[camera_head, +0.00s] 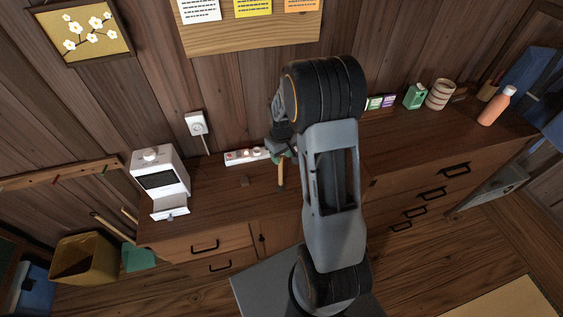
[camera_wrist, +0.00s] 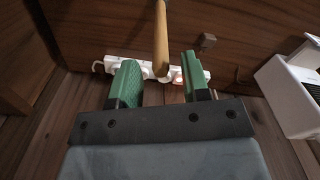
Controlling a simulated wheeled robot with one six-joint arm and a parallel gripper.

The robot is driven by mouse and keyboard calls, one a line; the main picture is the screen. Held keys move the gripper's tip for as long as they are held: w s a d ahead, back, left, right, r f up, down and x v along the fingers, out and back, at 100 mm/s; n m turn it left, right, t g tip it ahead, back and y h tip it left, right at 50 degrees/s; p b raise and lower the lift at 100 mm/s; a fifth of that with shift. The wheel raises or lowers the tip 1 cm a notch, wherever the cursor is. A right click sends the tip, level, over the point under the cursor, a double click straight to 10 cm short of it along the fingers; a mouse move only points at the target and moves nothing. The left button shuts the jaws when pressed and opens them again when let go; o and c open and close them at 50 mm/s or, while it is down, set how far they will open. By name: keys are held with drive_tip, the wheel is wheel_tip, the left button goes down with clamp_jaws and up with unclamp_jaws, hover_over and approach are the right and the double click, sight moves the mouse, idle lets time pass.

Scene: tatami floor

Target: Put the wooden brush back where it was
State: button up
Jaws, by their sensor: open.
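The wooden brush shows as a light wooden handle (camera_head: 281,174) over the cabinet top in the head view, just below my gripper (camera_head: 280,154). In the wrist view the handle (camera_wrist: 161,38) comes down from the top edge, and its rounded end lies between the green fingers of my gripper (camera_wrist: 159,64). A gap shows on each side of the handle, and the fingers are open.
A white power strip (camera_head: 243,157) lies along the wall behind the handle. A small brown block (camera_head: 245,182) and a white machine (camera_head: 160,176) stand to the left on the cabinet top (camera_head: 215,205). A green carton (camera_head: 414,96), a ribbed pot (camera_head: 440,94) and an orange bottle (camera_head: 497,105) stand at the right.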

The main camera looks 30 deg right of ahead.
wheel_tip(320, 180, up, 7)
drive_tip(key=shift+f+b, duration=0.2)
drive_tip(key=shift+b, duration=0.1)
drive_tip(key=s+a+r+m+t, duration=0.1)
drive_tip(key=s+a+r+t, duration=0.1)
drive_tip(key=s+a+r, duration=0.2)
drive_tip(key=s+a+r+m+t, duration=0.1)
drive_tip(key=s+a+r+t, duration=0.1)
drive_tip(key=s+a+r, duration=0.3)
drive_tip(key=shift+s+a+r+t, duration=0.25)
drive_tip(key=shift+s+r, duration=1.65)
drive_tip(key=shift+s, duration=1.65)
